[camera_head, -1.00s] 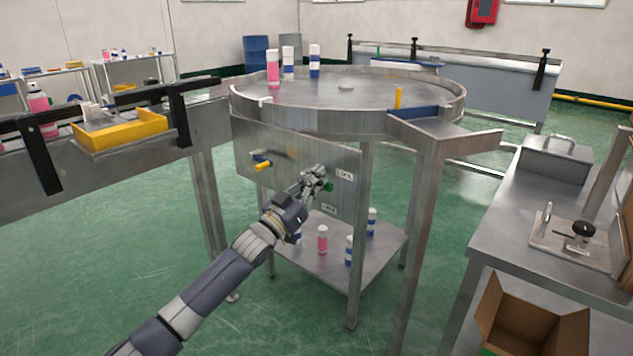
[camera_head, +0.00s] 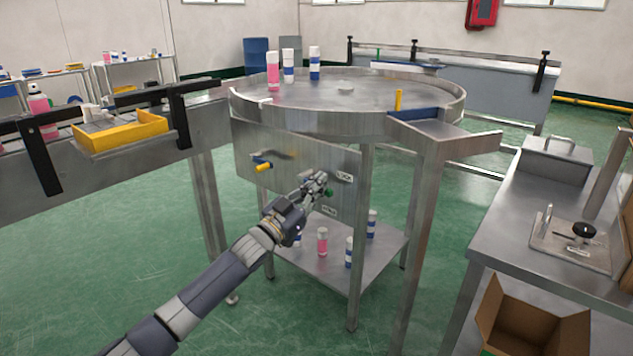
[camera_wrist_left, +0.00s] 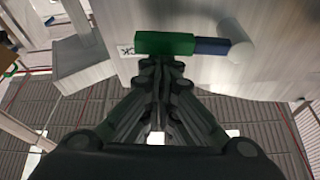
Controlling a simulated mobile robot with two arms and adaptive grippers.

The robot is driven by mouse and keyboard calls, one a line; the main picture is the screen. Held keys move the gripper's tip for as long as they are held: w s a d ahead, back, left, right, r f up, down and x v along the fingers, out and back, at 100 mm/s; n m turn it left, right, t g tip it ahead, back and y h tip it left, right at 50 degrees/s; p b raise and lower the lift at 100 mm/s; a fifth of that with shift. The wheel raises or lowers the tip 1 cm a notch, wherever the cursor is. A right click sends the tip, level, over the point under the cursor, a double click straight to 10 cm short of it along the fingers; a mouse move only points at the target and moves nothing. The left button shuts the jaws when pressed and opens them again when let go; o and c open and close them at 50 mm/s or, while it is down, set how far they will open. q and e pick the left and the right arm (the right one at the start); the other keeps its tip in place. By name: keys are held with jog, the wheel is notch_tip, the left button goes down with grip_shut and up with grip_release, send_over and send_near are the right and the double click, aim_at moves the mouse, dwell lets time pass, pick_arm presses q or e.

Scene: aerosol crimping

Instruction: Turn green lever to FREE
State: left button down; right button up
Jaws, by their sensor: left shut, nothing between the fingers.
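The green lever (camera_head: 329,192) is on the upright metal panel (camera_head: 300,153) below the round table, partly hidden by my left gripper. In the left wrist view, its green grip (camera_wrist_left: 165,43) joins a blue shaft (camera_wrist_left: 211,46) and a pale round hub (camera_wrist_left: 235,40). My left gripper (camera_head: 322,179) is shut and empty, its fingertips (camera_wrist_left: 160,62) right against or just beside the grip; contact is unclear. A label (camera_head: 345,177) sits at the panel's right, another (camera_head: 329,210) lower down. In the wrist view a partly covered label (camera_wrist_left: 127,50) ends in "CK". My right gripper is out of view.
A yellow-handled lever (camera_head: 264,166) is on the same panel, to the left. The round table (camera_head: 300,98) above carries several cans. A lower shelf (camera_head: 325,272) holds more cans. A table leg (camera_head: 425,230) stands to the right.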

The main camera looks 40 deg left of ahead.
pick_arm(q)
jog(key=a+f+m+g+h+b, duration=0.2)
jog(key=f+m, duration=0.7)
jog(key=m, duration=1)
jog(key=shift+w+a+m+g+h+b, duration=0.3)
jog(key=shift+a+g+h, duration=0.8)
jog(key=shift+a+g, duration=0.55)
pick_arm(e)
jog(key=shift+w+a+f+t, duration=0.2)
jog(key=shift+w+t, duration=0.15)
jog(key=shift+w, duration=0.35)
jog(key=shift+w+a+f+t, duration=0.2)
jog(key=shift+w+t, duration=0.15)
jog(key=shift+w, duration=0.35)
pick_arm(q)
jog(key=shift+d+f, duration=0.1)
